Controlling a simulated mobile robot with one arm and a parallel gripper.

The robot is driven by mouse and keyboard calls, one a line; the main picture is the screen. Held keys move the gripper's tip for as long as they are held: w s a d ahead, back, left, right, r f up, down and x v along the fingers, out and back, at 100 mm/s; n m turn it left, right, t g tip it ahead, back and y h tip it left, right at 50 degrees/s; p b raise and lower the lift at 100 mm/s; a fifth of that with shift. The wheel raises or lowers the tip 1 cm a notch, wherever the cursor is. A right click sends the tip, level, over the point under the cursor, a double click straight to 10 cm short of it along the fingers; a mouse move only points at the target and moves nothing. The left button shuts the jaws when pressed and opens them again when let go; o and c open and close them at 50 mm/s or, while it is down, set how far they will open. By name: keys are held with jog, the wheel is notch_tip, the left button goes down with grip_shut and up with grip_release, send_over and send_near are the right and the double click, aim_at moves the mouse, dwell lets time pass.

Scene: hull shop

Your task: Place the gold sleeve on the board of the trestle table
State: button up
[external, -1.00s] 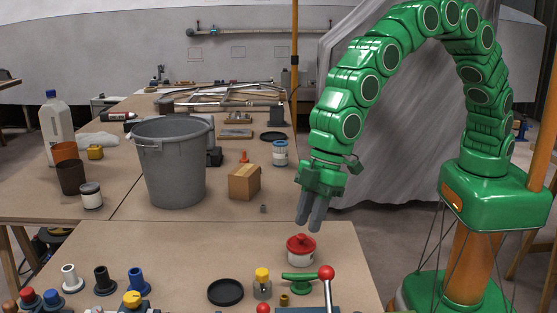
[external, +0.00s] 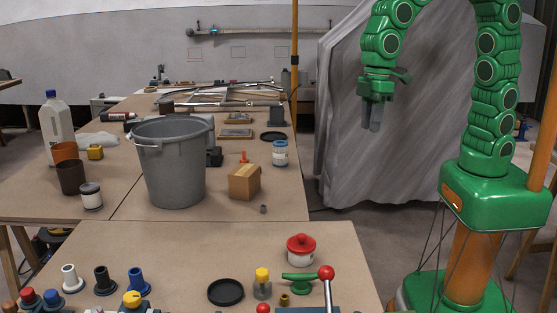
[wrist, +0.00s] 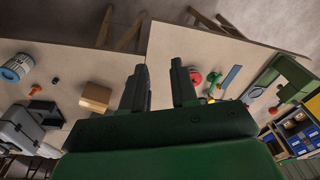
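A small gold sleeve (external: 284,300) stands on the near bench (external: 190,245), just below the green handle and left of the red-knobbed lever. I cannot make it out surely in the wrist view. The board of the trestle table (external: 225,204) lies behind the bench, with wooden legs showing at the left. My gripper (external: 375,127) is raised high to the right of both tabletops, fingers down, far from the sleeve. In the wrist view the fingers (wrist: 160,88) are apart with nothing between them.
A red-lidded pot (external: 301,250), yellow-capped jar (external: 262,284) and black dish (external: 225,292) stand near the sleeve. Bare board shows along the front.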

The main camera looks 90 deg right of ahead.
jog(key=s+d+m+g, duration=0.1)
jog(key=s+d, duration=0.4)
jog(key=s, duration=0.4)
jog(key=s+d+r+m, duration=0.1)
jog(key=s+d+m, duration=0.1)
jog(key=s+d, duration=0.3)
jog(key=s+d+m+g, duration=0.1)
jog(key=s+d, duration=0.4)
jog(key=s, duration=0.9)
jog(key=shift+r+m+g+h, duration=0.25)
jog(key=shift+m+g+h, duration=0.05)
jog(key=shift+h, duration=0.1)
jog(key=shift+o, duration=0.2)
